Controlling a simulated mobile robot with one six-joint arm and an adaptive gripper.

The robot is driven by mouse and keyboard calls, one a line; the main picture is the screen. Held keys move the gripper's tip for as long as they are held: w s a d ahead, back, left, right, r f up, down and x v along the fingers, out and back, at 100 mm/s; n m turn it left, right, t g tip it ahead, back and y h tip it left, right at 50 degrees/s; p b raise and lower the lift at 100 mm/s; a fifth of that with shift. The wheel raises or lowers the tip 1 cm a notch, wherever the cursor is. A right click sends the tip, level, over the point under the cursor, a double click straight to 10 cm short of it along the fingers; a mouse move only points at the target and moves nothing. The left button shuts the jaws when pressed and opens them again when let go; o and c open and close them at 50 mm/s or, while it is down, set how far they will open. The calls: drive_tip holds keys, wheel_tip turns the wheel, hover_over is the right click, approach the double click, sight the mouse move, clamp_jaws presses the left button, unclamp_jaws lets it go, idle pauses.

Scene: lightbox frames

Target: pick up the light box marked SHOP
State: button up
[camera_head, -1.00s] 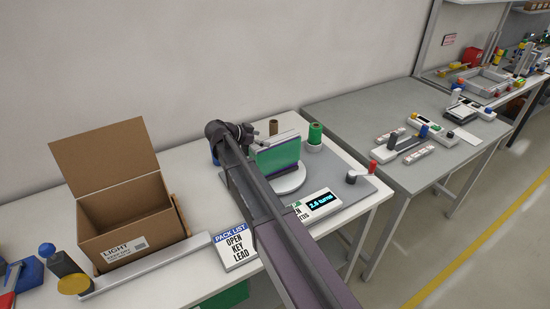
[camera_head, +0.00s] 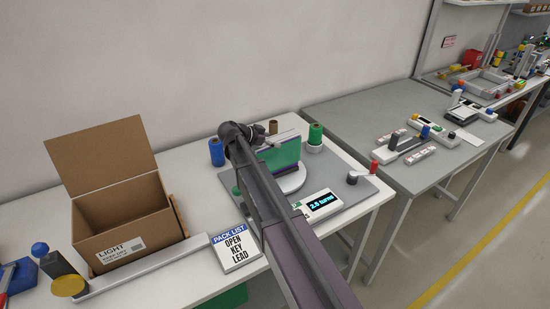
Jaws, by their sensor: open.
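No marking that reads SHOP shows. A green upright panel (camera_head: 284,153), which may be a light box, stands on a white round plate (camera_head: 293,182) on a grey board. Its front carries no lettering that I can make out, and my arm covers its left part. My gripper (camera_head: 292,135) is at the panel's top edge, open, mostly hidden behind my own wrist. I cannot tell whether it touches the panel. A pack list card (camera_head: 236,248) reads OPEN, KEY, LEAD. An open cardboard box (camera_head: 125,249) labelled LIGHT stands at the left.
A blue spool (camera_head: 216,152), a brown spool (camera_head: 273,127) and a green spool (camera_head: 315,134) stand around the panel. A display (camera_head: 318,204) reads 2.5 turns. A red-knobbed crank (camera_head: 364,174) sits at the board's right. A second grey table (camera_head: 365,108) holds several small devices.

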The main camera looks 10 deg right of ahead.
idle(0.3)
drive_tip(key=c, duration=1.3)
drive_tip(key=shift+o, duration=0.2)
drive_tip(key=shift+r, duration=0.2)
wheel_tip(320, 180, up, 4)
drive_tip(key=p, duration=0.3)
drive_tip(key=shift+f+p, duration=0.25)
drive_tip(key=shift+p, duration=0.15)
drive_tip(key=s+d+r+p, duration=0.1)
drive_tip(key=s, duration=1.5)
drive_tip(key=shift+d, duration=0.2)
drive_tip(key=shift+r, duration=0.1)
